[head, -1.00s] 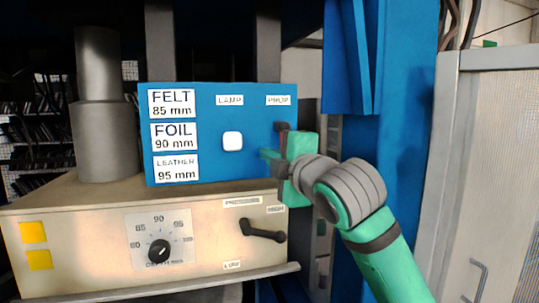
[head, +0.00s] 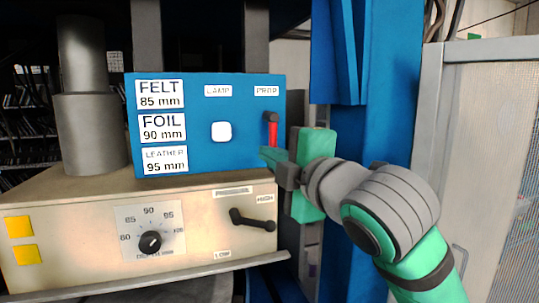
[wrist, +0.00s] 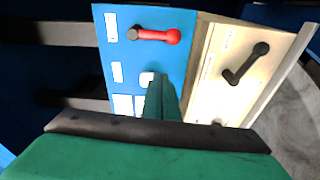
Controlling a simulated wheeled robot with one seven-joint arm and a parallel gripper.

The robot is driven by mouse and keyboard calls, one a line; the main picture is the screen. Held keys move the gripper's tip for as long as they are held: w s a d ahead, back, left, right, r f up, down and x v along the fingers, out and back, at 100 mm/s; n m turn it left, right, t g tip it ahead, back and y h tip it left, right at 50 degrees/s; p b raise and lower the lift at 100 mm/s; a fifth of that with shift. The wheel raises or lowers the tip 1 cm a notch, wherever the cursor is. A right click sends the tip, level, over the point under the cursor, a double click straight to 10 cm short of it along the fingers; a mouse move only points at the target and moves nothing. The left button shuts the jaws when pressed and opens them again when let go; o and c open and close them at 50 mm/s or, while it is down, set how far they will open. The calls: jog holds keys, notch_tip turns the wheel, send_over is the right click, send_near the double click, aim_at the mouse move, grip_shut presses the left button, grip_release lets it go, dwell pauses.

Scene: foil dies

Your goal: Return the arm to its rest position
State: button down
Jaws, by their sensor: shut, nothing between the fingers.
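My gripper (head: 266,155) is in front of the lower right edge of the blue panel (head: 205,100), with its green fingers together and nothing between them. In the wrist view the shut fingers (wrist: 160,97) point toward the panel and partly cover its lower part. Whether the fingertips touch the panel cannot be told. The red prop lever (head: 272,130) is just above the fingers, apart from them, and hangs downward under its label. It also shows in the wrist view (wrist: 157,35). My arm extends from the lower right.
The beige console (head: 80,220) below carries a black depth dial (head: 150,242) and a black pressure lever (head: 255,221). A white lamp button (head: 222,132) is on the panel. A blue post (head: 385,130) and a grey mesh cabinet (head: 480,130) stand at the right.

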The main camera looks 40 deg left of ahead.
jog(key=shift+w+d, duration=0.1)
jog(key=shift+w, duration=0.05)
